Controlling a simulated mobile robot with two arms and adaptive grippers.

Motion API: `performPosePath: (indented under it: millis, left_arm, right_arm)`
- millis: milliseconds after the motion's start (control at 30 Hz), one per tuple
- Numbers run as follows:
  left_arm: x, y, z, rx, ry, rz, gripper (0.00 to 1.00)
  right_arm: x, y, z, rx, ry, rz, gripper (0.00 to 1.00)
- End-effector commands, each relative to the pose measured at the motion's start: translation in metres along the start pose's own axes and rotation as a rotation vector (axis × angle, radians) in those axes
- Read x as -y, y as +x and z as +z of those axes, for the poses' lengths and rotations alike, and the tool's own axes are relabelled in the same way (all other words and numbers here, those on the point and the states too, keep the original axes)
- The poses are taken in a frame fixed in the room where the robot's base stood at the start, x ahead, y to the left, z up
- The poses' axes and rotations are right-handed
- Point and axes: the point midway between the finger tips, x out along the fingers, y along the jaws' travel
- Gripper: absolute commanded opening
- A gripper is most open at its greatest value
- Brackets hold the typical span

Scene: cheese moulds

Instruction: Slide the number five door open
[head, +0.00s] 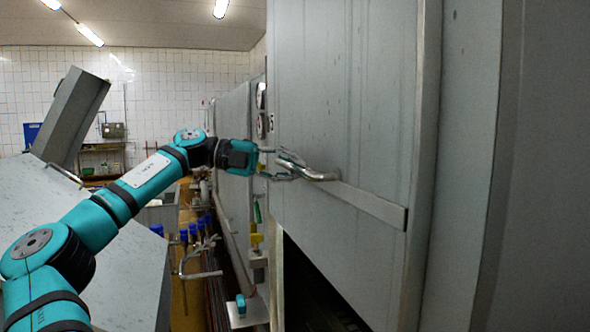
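The large grey metal door (345,90) fills the middle right of the head view. A small dark mark, too small to read for certain, shows near its left edge. A bent metal handle (322,175) sticks out at the left end of a flat horizontal bar (370,204) on the door. My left gripper (288,168) reaches in from the left, with its fingers at the handle and overlapping it. I cannot tell whether they are closed around it. My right gripper is not in view.
A dark opening (305,290) shows below the door. More grey panels (233,125) stand farther back on the left. Blue-topped fittings and pipes (195,240) lie below my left arm. A sloping grey metal surface (125,275) is at the lower left.

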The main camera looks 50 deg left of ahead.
Motion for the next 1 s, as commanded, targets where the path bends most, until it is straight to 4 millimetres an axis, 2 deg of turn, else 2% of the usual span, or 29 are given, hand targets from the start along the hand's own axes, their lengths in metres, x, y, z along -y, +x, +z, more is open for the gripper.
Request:
performPosePath:
  millis: [33, 200, 233, 567, 667, 1000]
  left_arm:
    - [0.004, -0.002, 0.000, 0.004, 0.004, -0.007, 0.14]
    - [0.002, -0.001, 0.000, 0.002, 0.002, -0.004, 0.36]
    - [0.002, -0.001, 0.000, 0.002, 0.002, -0.004, 0.38]
    - [0.001, -0.005, 0.000, 0.001, 0.001, -0.003, 0.38]
    - [0.002, -0.018, 0.000, 0.002, 0.002, -0.004, 0.38]
    - [0.001, -0.090, 0.001, 0.006, 0.001, -0.005, 0.38]
  right_arm:
    - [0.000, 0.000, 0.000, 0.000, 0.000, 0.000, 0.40]
    - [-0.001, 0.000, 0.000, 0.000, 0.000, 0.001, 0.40]
    - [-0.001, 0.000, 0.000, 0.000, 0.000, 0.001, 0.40]
    - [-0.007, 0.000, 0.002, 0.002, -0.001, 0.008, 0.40]
    - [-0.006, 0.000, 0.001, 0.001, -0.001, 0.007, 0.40]
    - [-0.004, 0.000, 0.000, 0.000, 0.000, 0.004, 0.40]
